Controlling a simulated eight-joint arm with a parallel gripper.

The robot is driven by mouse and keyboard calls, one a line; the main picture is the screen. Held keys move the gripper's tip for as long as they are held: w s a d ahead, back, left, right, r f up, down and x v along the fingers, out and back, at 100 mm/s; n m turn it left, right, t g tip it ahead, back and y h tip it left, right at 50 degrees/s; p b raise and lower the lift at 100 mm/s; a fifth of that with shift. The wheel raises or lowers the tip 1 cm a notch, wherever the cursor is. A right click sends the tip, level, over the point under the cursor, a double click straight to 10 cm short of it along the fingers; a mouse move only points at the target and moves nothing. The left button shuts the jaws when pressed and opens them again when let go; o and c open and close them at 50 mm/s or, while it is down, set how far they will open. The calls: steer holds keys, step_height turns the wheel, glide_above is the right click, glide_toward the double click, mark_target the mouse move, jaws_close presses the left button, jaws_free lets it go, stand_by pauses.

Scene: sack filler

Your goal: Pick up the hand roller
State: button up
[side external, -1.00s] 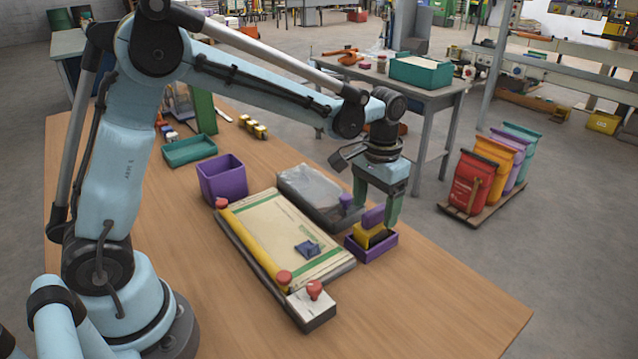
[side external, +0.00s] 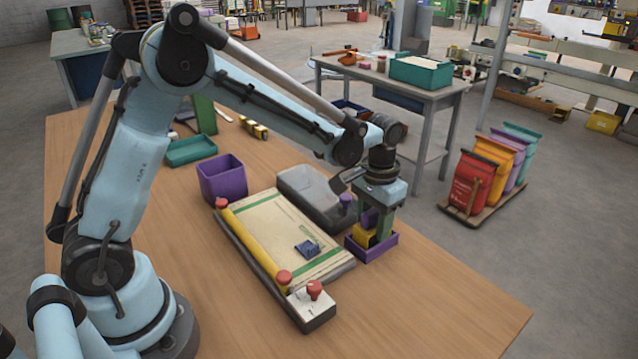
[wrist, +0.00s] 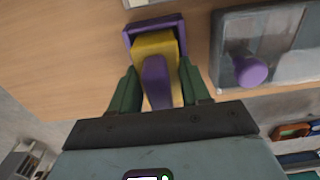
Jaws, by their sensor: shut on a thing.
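The hand roller has a yellow body (side external: 363,236) and a purple handle; in the wrist view its yellow part (wrist: 155,46) shows beyond the purple handle (wrist: 156,82). It sits in a small purple tray (side external: 372,254), also seen in the wrist view (wrist: 128,40). My gripper (side external: 376,226) is directly above the tray, pointing down. Its green fingers stand on either side of the roller in the wrist view (wrist: 158,88), shut on it. The fingers partly hide the roller in the side view. I cannot tell any gap between roller and tray floor.
Left of the tray lies a sack board (side external: 262,222) with a yellow bar, red knobs and a dark blue piece. A clear-topped grey bin (side external: 318,212) with a purple knob (side external: 345,203) stands close behind. A purple box (side external: 222,180) is farther left. The front right tabletop is clear.

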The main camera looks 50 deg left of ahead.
steer(key=shift+r, duration=0.15)
step_height(320, 180, up, 4)
steer(key=s+d+r, duration=0.6)
steer(key=s+d, duration=0.1)
steer(key=d, duration=0.2)
steer(key=s+a+f, duration=0.1)
steer(key=s+a, duration=0.2)
steer(key=a, duration=0.5)
steer(key=s+a+f, duration=0.1)
steer(key=s+a, duration=0.2)
steer(key=a, duration=0.5)
steer(key=shift+w+d+f, duration=0.1)
steer(key=shift+w+f, duration=0.05)
steer(key=shift+f, duration=1.35)
steer(key=shift+w+d+f, duration=0.1)
steer(key=shift+f, duration=1.4)
steer(key=shift+f, duration=0.3)
